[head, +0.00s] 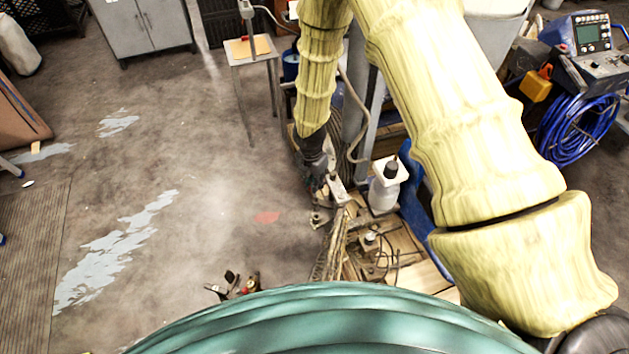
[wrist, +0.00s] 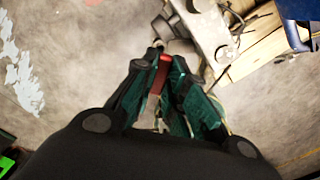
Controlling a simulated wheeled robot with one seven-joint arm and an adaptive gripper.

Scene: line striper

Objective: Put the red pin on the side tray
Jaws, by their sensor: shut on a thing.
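My gripper (wrist: 160,62) is shut on the red pin (wrist: 159,75), which shows as a short red piece between its dark green fingers in the wrist view. The fingertips are close to a grey metal bracket (wrist: 205,30); I cannot tell whether the pin touches it. In the head view my arm's dark end reaches down beside the machine, and the pin cannot be made out there. I cannot identify the side tray for certain; a wooden deck (head: 405,240) lies low beside the bracket.
A white bottle with a dark top (head: 385,188) stands right of my gripper. A small light table (head: 250,48) stands at the back, near a grey cabinet (head: 145,25). The floor to the left is open, with a flat red spot (head: 266,217).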

